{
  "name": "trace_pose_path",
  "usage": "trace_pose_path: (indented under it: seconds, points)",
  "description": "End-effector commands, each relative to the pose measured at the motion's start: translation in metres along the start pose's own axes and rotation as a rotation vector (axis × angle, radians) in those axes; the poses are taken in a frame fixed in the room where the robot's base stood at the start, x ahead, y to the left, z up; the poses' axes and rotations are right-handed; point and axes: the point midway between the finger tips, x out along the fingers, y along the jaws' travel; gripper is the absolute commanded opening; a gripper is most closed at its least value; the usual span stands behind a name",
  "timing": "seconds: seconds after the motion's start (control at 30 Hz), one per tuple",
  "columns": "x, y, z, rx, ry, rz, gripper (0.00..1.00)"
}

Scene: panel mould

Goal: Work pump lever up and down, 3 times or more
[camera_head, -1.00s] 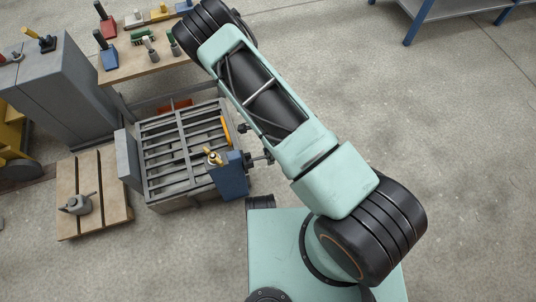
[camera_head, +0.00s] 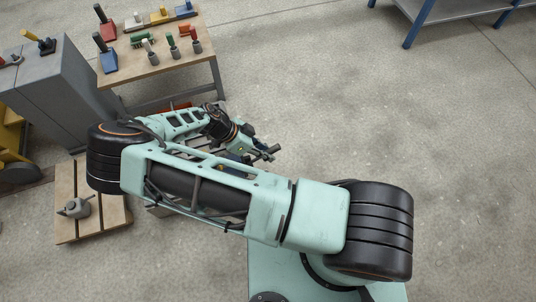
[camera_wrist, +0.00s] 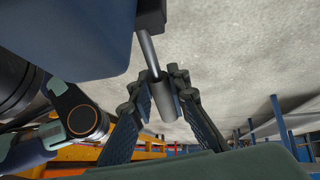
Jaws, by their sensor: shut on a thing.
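The pump is a blue block that fills the upper left of the wrist view (camera_wrist: 85,35); in the head view only a sliver of its blue (camera_head: 237,158) shows, the rest hidden by my arm. The pump lever (camera_wrist: 148,50) is a thin grey rod coming from a dark block on the pump, with a thicker grey sleeve at its end. My gripper (camera_wrist: 160,92) is shut on that sleeve, a finger on each side. In the head view my gripper (camera_head: 262,153) is small and partly blocked by its own links, at the right side of the mould.
The grey slatted mould is mostly hidden under my arm. The floor at right is clear.

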Motion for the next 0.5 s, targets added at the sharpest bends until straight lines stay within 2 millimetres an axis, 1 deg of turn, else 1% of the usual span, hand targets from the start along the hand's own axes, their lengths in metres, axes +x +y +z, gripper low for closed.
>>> trace_pose_path:
  seconds: [0.2,0.5]
  points:
    - [-0.0034,-0.0011,0.0000,0.009,0.042,-0.003,0.00]
    - [-0.0048,-0.0009,-0.0007,0.011,0.049,-0.002,0.00]
